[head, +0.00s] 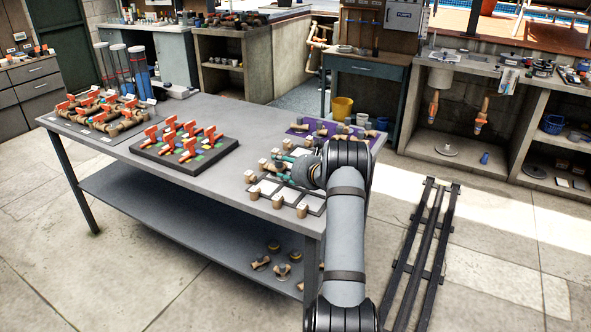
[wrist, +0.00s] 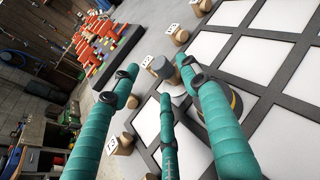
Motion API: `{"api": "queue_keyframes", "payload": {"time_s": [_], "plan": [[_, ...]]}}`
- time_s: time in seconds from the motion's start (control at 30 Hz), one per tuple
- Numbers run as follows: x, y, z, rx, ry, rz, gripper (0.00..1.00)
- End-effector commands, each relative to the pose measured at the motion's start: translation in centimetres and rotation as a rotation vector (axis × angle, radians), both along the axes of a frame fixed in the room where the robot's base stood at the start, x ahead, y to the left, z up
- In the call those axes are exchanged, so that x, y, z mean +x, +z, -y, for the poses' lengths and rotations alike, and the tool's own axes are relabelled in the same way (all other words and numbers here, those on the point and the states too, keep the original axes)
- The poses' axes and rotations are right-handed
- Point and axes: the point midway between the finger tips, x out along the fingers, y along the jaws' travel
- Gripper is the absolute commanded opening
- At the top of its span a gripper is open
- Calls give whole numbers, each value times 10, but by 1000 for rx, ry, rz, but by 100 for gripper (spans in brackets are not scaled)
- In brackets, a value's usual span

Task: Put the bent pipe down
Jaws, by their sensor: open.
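My gripper (wrist: 157,74) has teal fingers, which are spread apart and open. In the head view my gripper (head: 287,161) is low over the right end of the grey table, partly hidden by my arm. A short pipe piece (wrist: 162,70) with a tan body and a grey end shows between the fingertips, at the edge of the white-squared grid board (wrist: 271,62). It looks like the bent pipe, but its bend is not clear. I cannot tell whether a finger touches it. The grid board also shows in the head view (head: 268,187).
Tan numbered blocks (head: 278,201) line the board's edges. A dark tray of orange-handled valves (head: 185,140) and a rack of pipes with orange handles (head: 98,108) stand further left. A purple mat with fittings (head: 345,131) lies behind the board. Bare tabletop shows between the valve tray and the board.

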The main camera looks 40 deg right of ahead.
Motion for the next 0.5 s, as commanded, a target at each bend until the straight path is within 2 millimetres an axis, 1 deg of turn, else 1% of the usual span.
{"api": "queue_keyframes", "payload": {"time_s": [0.1,0.3,0.4,0.5], "plan": [[-24,7,-1,-1,-4,0,46],[-63,22,-6,-1,-4,1,46],[-77,27,-9,-2,-2,0,46],[-86,31,-10,-1,-1,1,46]]}}
